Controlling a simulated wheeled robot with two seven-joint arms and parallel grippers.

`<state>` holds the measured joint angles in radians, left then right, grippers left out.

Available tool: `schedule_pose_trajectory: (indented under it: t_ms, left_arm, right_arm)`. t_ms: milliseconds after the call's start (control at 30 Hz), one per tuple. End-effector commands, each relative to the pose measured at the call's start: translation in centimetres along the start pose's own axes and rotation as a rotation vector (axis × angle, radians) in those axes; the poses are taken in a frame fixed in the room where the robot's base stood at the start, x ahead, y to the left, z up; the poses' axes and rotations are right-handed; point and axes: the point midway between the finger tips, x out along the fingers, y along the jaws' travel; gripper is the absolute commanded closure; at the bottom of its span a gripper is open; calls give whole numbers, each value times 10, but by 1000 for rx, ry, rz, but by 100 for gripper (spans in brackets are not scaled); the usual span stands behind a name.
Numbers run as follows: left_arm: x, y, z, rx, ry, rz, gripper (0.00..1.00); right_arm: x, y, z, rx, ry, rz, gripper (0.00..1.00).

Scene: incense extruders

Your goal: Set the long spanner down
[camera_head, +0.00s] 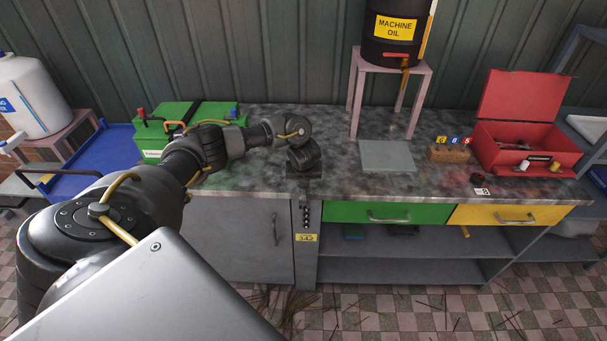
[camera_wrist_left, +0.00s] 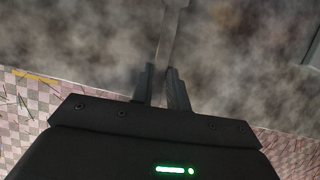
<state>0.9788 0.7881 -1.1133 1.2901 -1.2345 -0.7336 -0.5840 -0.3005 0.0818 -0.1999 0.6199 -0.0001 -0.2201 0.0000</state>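The long spanner (camera_wrist_left: 169,42) shows in the left wrist view as a grey metal shaft running up from between the fingers, its wider end cut by the top edge. My left gripper (camera_wrist_left: 163,88) has its two dark fingers on either side of the shaft and looks shut on it. Behind the spanner is the blotchy grey worktop (camera_wrist_left: 90,45). In the head view my left arm reaches in from the left, with its dark hand (camera_head: 304,158) over the front part of the bench (camera_head: 255,165); fingertips and spanner cannot be made out there. My right gripper is not in view.
A green box (camera_head: 155,140) stands left on the bench. To the right are a grey plate (camera_head: 387,156), a stand (camera_head: 390,68) with an oil drum (camera_head: 393,35), a wooden block (camera_head: 449,154) and an open red toolbox (camera_head: 520,150). The worktop's middle has bare room.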

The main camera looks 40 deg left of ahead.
Motion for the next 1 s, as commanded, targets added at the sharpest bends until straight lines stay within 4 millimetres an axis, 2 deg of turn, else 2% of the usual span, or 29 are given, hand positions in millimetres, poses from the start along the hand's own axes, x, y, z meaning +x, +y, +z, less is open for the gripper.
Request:
schedule_pose_trajectory:
  t_ms: [100,467,633,733,833,900,1000]
  left_arm:
    - [0,0,0,0,0,0,100]
    - [-2,0,2,0,-1,-1,100]
    - [-15,-1,7,1,-3,-3,100]
    - [-32,-3,13,1,-4,-5,100]
    - [-58,-15,11,5,-4,-6,100]
    - [-80,-23,12,5,-5,-5,100]
    - [-103,-36,8,7,-6,-5,100]
  right_arm:
    - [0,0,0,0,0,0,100]
    - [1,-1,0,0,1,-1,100]
    - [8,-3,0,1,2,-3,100]
    - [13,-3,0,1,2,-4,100]
    - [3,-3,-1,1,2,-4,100]
    - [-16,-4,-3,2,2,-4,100]
    - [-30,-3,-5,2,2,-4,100]
